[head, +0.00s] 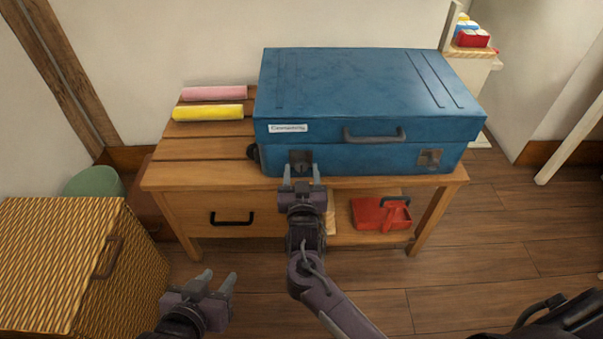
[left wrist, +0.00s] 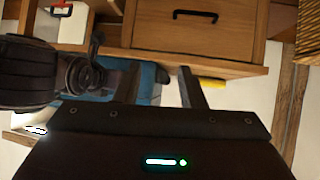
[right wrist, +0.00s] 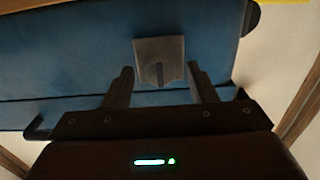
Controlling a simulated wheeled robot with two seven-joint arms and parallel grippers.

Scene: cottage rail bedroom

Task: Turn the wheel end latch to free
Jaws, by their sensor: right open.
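A blue suitcase (head: 365,90) lies flat on the wooden bench. Its front has a left latch (head: 301,156), beside the end with a dark wheel (head: 253,153), and a right latch (head: 430,158). In the right wrist view the wheel-end latch (right wrist: 172,48) is a grey plate with a raised turn knob (right wrist: 158,73), upright in the picture. My right gripper (head: 302,178) is open in front of this latch. Its fingers lie either side of the knob in view; contact cannot be told. My left gripper (head: 218,280) is open and empty, low in front of the bench.
The slatted bench (head: 190,148) has a drawer (head: 232,217) and a shelf with a red box (head: 380,214). Pink (head: 214,93) and yellow (head: 208,112) rolls lie left of the suitcase. A wicker chest (head: 60,260) stands at left.

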